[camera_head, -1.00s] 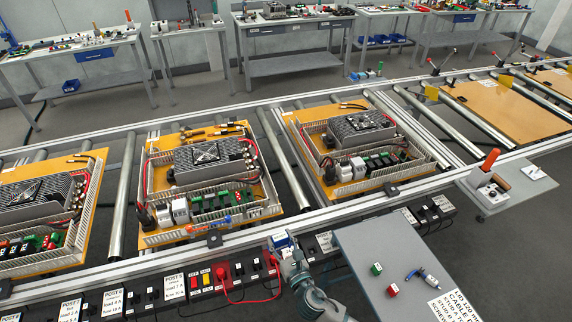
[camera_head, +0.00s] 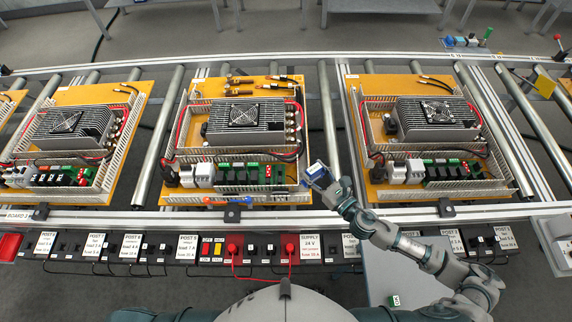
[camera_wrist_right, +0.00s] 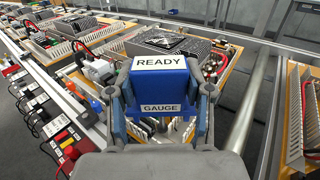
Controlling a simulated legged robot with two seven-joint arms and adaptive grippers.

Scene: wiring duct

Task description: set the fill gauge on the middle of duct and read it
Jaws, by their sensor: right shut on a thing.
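The fill gauge (camera_head: 317,173) is a blue block; the right wrist view shows its labels "READY" and "GAUGE" (camera_wrist_right: 160,78). My right gripper (camera_head: 326,183) is shut on it, with fingers (camera_wrist_right: 160,112) on both sides of the block. It holds the gauge by the front right corner of the middle board (camera_head: 172,196), over the gap to the right board. White slotted wiring duct (camera_head: 301,150) edges this board around a grey finned unit. The gauge appears apart from the duct, though its height is hard to judge. My left gripper is not in view.
The right board (camera_head: 372,190) and a left board (camera_head: 128,96) carry similar ducts and units. Bare rollers (camera_head: 327,110) fill the gaps between boards. A front rail (camera_head: 130,216) and a row of labelled posts with red leads (camera_head: 232,245) lie nearer me. A grey side table (camera_head: 385,285) is partly behind my arm.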

